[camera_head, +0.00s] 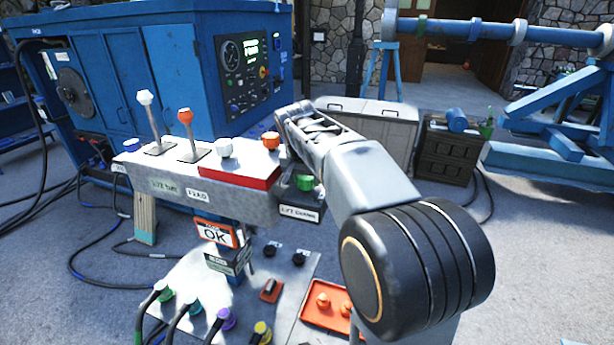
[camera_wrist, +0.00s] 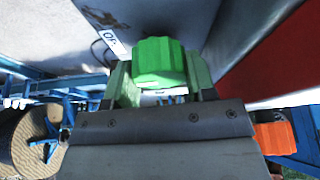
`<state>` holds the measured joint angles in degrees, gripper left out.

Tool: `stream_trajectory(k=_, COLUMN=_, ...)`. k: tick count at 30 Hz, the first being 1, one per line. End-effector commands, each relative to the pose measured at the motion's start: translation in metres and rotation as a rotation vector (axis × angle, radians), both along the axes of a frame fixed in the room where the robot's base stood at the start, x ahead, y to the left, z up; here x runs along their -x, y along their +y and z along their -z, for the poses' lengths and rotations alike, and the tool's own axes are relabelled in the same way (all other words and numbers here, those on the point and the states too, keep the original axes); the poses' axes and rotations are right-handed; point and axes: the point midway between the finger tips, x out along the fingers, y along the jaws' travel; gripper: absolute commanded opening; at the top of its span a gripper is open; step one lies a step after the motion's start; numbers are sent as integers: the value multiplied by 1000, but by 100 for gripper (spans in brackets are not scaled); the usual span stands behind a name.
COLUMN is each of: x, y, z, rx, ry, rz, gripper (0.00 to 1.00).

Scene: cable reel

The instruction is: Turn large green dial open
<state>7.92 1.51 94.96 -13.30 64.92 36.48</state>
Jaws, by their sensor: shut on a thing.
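The large green dial (camera_wrist: 158,62) shows at the top middle of the wrist view, a chunky ridged knob. My gripper (camera_wrist: 159,80) has one pale green finger on each side of it and is shut on it. The dial's mount is partly out of that view. In the head view a green knob (camera_head: 305,183) shows at the right end of the control console (camera_head: 150,172), beside my arm. My fingers cannot be made out there.
The console carries several levers, with a red panel (camera_head: 240,176) and an orange knob (camera_head: 270,140) near my arm. A lower panel (camera_head: 190,270) holds cable plugs and orange buttons. A blue machine cabinet (camera_head: 120,90) stands behind. An orange part (camera_wrist: 274,138) lies close right of my gripper.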

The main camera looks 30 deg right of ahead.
Motion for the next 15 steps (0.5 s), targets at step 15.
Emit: stream_trajectory(k=15, x=0, y=0, z=-1, rx=-2, ry=-2, rz=95, gripper=27)
